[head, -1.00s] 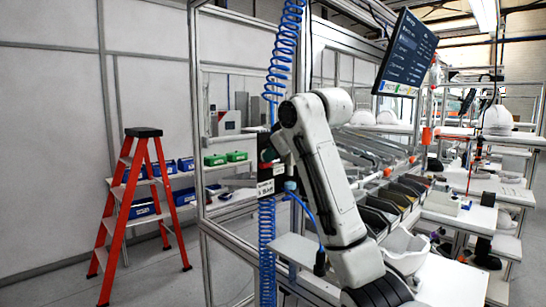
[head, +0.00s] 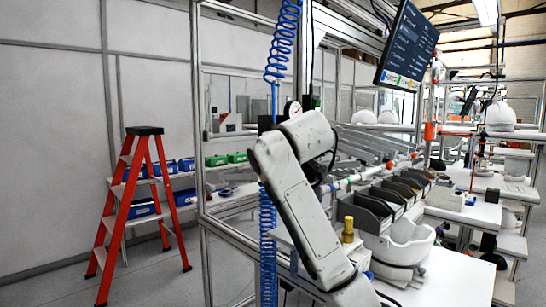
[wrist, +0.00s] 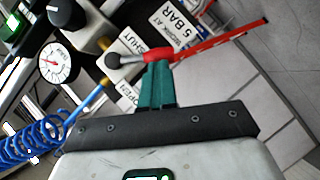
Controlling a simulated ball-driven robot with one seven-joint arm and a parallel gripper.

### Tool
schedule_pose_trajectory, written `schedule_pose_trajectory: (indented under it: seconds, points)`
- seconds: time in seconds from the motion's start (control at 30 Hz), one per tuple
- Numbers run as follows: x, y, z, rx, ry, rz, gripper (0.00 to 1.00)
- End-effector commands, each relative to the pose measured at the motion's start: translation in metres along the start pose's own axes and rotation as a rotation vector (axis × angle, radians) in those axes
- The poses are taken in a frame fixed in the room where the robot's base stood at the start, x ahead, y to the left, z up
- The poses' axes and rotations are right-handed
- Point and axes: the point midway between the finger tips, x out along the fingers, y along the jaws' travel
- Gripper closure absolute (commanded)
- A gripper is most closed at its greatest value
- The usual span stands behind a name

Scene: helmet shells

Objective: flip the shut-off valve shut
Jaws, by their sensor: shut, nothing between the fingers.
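In the wrist view the shut-off valve (wrist: 113,61) has a dark round hub and a lever with a red grip (wrist: 155,54) extending to the right. A SHUT label (wrist: 131,40) lies above the lever and an OPEN label (wrist: 130,97) below it. My gripper (wrist: 158,68) has its green fingers closed together, with the tips right at the red grip on its lower side. I cannot tell whether they touch it. In the head view my arm hides the valve and the fingers.
A pressure gauge (wrist: 56,66) and a coiled blue hose (wrist: 30,138) are beside the valve. A WORK AT 5 BAR label (wrist: 178,24) lies beyond the lever. In the head view a red stepladder (head: 128,205) stands left, and grey bins (head: 365,210) and a white helmet shell (head: 405,242) are right.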

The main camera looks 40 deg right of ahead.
Motion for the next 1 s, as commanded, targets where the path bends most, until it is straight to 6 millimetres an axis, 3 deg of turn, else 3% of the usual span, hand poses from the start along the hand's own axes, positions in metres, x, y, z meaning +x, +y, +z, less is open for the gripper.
schedule_pose_trajectory:
  seconds: [0.03,0.2,0.6,1.0]
  points:
    - [0.004,-0.008,0.005,-0.039,-0.001,0.021,1.00]
    - [0.010,-0.013,0.013,-0.173,-0.001,0.110,1.00]
    - [0.020,-0.013,0.028,-0.426,0.000,0.280,1.00]
    - [0.024,-0.012,0.034,-0.426,0.000,0.280,1.00]
